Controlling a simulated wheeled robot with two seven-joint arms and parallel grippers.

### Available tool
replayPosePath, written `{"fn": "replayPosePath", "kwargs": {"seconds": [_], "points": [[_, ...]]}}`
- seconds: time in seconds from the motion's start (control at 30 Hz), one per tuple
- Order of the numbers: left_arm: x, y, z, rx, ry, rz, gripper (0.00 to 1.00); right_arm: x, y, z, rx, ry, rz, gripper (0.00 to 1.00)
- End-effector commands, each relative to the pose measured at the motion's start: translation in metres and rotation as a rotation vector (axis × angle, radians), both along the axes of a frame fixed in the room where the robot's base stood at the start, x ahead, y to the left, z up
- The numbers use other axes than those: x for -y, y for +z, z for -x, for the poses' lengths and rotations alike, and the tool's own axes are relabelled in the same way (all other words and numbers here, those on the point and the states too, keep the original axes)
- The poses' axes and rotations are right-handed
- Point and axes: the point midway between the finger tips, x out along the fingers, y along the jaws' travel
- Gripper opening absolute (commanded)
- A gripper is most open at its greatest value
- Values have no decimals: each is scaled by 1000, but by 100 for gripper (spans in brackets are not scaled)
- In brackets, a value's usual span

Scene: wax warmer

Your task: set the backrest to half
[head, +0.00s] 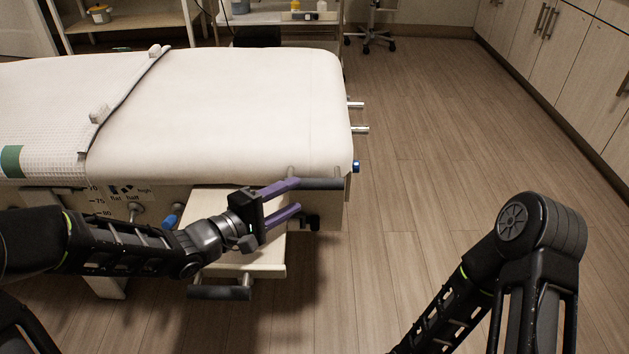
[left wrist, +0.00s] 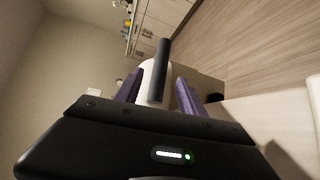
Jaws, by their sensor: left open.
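The white padded bed (head: 240,110) fills the left and middle of the head view, and its padded top looks flat. A dark bar handle (head: 322,184) sits at its near right corner. My left gripper (head: 299,196) is open, with purple fingers pointing at this handle. In the left wrist view the dark bar (left wrist: 160,70) appears between the two fingers; I cannot tell whether they touch it. A panel marked flat, half and high (head: 128,193) is on the bed's near side, partly behind my left arm. A blue-tipped lever (head: 171,218) is beside it.
A pale drawer (head: 262,262) with a dark handle (head: 219,292) juts out below my left gripper. Metal pegs (head: 358,129) and a blue knob (head: 356,166) stick out of the bed's right end. The wooden floor to the right is clear, with cabinets (head: 575,60) beyond.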

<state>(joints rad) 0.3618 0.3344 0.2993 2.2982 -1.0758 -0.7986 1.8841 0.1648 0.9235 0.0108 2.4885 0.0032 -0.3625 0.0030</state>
Motion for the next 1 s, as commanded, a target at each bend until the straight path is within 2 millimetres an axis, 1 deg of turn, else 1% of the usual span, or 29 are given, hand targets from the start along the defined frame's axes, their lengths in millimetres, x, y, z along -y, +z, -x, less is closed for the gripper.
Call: {"fn": "replayPosePath", "kwargs": {"seconds": [0.17, 0.27, 0.6, 0.7, 0.8, 1.0], "points": [[3, -2, -2, 0, -1, 0, 47, 0, -2, -1, 1, 0, 0, 36], [9, -4, -8, 1, -2, 0, 47, 1, -6, -1, 2, -2, 1, 36], [45, -12, -42, 1, -2, 0, 47, 5, -28, -6, 11, -13, 8, 36], [51, -13, -50, 0, -1, 0, 47, 5, -31, -7, 13, -14, 8, 36], [55, -12, -53, 0, -1, 0, 47, 5, -32, -7, 15, -15, 8, 36], [56, -11, -54, -1, 0, -1, 47, 4, -31, -7, 15, -15, 8, 36]]}}
